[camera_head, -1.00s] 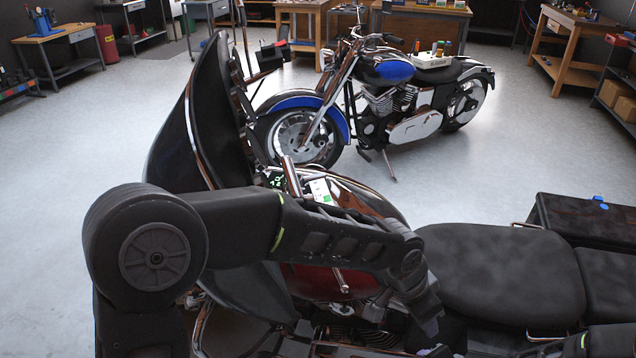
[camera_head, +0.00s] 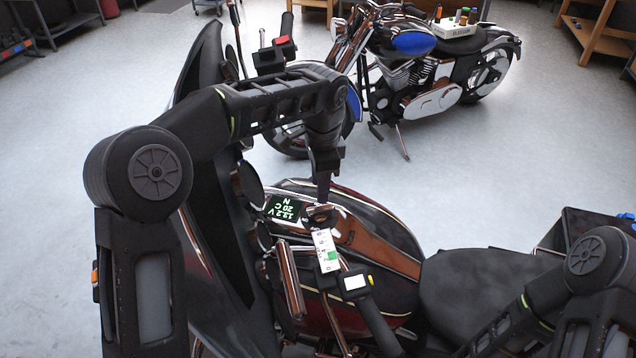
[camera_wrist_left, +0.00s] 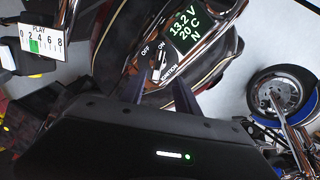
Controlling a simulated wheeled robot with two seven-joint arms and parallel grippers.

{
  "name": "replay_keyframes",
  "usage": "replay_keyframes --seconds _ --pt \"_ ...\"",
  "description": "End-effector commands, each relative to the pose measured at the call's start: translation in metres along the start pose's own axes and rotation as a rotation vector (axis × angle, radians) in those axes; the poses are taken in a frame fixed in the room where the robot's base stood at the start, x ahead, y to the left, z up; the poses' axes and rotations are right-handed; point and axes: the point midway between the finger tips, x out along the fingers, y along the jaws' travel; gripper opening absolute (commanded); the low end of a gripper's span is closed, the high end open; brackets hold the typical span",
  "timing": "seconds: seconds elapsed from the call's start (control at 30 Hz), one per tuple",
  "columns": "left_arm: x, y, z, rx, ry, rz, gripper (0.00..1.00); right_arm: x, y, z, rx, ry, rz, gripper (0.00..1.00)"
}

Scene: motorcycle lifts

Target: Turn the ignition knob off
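The ignition knob (camera_wrist_left: 157,73) shows in the left wrist view as a small pale bar on a dark panel, below the printed words OFF and ON and beside IGNITION. Its upper end leans toward ON. My left gripper (camera_wrist_left: 157,92) has its two dark fingers apart, one on each side of the knob's lower end; I cannot tell whether they touch it. In the head view my left gripper (camera_head: 322,190) points down over the motorcycle's tank console, and it largely hides the knob there. My right arm shows at the lower right, but its gripper is out of view.
A green-lit display (camera_head: 284,208) reading 13.2 V, 20 C, N lies beside the knob. A white PLAY gauge (camera_head: 325,250) and a handlebar grip (camera_head: 370,310) are close by. A blue motorcycle (camera_head: 410,85) stands behind, with open floor around it.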

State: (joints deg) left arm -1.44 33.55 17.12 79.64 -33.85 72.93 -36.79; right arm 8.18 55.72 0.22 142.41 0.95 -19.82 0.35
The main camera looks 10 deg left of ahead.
Motion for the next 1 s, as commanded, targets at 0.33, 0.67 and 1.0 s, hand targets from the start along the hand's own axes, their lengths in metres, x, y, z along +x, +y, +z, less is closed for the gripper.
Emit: replay_keyframes --seconds 0.33,0.67,1.0 --pt "0.002 0.0 0.0 0.0 -0.001 0.001 0.38 0.0 0.0 0.001 -0.002 -0.002 0.0 0.36" --pt "0.035 0.001 0.0 0.0 -0.002 0.004 0.38 -0.009 -0.002 0.001 0.0 -0.004 0.002 0.36" --pt "0.076 0.001 0.0 -0.001 0.0 0.002 0.38 -0.018 -0.004 0.001 0.002 -0.008 0.006 0.36"
